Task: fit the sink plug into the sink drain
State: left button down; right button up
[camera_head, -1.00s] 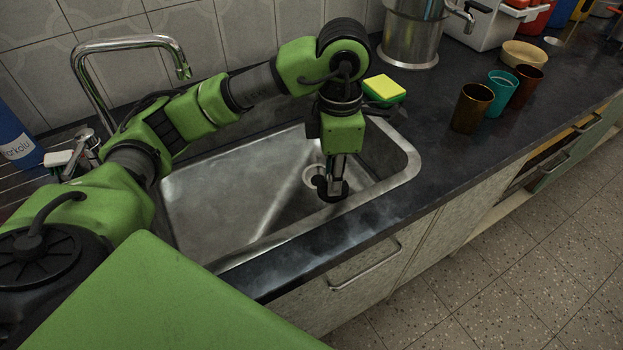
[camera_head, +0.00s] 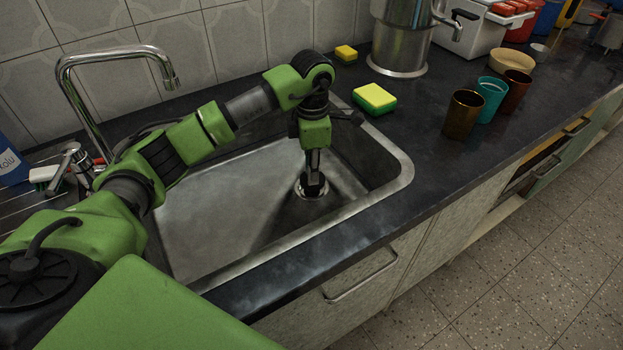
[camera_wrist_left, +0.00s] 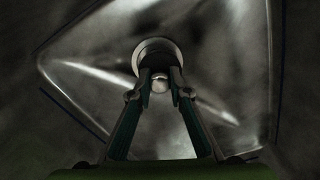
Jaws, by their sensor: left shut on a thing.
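The sink drain (camera_head: 311,198) is a pale metal ring in the floor of the steel sink (camera_head: 225,205), at its right end. My left gripper (camera_head: 313,183) points down over the drain and is shut on the dark sink plug (camera_head: 313,191). In the left wrist view the fingertips (camera_wrist_left: 160,82) hold the plug's small shiny knob (camera_wrist_left: 160,86). The drain's ring (camera_wrist_left: 152,43) shows around and beyond the plug. The plug appears inside the ring's outline, but I cannot tell how deep it sits. My right gripper is not in view.
A faucet (camera_head: 116,53) stands behind the sink. Right of the sink are a green-yellow sponge (camera_head: 374,98), a steel pot (camera_head: 400,40) and several cups, one brown (camera_head: 463,114). The sink's rim and walls surround my left gripper. The counter in front of the cups is clear.

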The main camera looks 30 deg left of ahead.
pick_arm(q)
notch_tip(320, 180, down, 4)
jog(key=shift+w+a+r, duration=0.15)
jog(key=shift+r, duration=0.05)
jog(key=shift+w+f, duration=0.1)
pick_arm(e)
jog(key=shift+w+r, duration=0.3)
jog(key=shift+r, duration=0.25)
pick_arm(q)
jog(key=shift+f, duration=0.1)
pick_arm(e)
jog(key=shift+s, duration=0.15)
pick_arm(q)
jog(key=c, duration=1.9)
grip_release()
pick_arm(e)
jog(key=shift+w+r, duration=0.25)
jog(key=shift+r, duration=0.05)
